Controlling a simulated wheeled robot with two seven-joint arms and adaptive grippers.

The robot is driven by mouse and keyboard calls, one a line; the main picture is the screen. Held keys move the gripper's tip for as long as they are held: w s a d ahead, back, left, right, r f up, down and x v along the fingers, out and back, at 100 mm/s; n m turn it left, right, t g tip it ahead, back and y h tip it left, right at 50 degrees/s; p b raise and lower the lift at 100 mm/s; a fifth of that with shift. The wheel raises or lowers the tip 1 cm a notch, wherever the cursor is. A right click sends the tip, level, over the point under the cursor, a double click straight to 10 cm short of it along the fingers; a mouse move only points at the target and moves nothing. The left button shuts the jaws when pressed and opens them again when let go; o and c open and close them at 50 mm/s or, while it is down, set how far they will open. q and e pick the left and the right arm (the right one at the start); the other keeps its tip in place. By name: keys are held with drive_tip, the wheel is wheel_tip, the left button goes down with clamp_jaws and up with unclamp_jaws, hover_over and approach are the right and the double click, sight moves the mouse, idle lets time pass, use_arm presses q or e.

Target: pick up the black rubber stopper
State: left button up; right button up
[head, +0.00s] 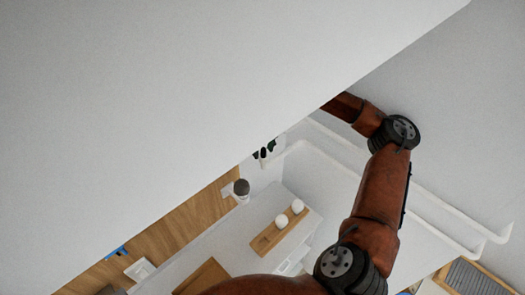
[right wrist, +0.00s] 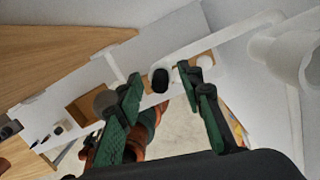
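The black rubber stopper (right wrist: 159,80) is a small dark rounded piece in the right wrist view. It shows between the green fingertips of my right gripper (right wrist: 162,76), with a gap on each side. The fingers are open. I cannot tell whether the stopper is level with the tips or beyond them. In the head view the dark green fingertips (head: 264,151) poke out below the edge of a white panel, with a black spot between them. The rest of this gripper is hidden behind the panel. My left gripper is not in view.
The large white panel (head: 170,110) covers the upper left of the head view. Below are a dark-topped cup (head: 240,187), a wooden board (head: 270,236) with two white round things, and a wooden surface (head: 170,235). White rails (head: 430,195) run along the right.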

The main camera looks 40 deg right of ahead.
drive_tip(key=shift+s+f, duration=0.1)
drive_tip(key=shift+f, duration=0.05)
drive_tip(key=c, duration=0.3)
clamp_jaws()
drive_tip(key=shift+r, duration=0.45)
wheel_tip(320, 180, up, 2)
drive_tip(key=shift+r+b, duration=0.15)
drive_tip(key=shift+b, duration=0.4)
drive_tip(key=s+a+r+b, duration=0.3)
drive_tip(key=s+a+r, duration=0.6)
drive_tip(key=s+r, duration=0.1)
drive_tip(key=shift+s, duration=0.3)
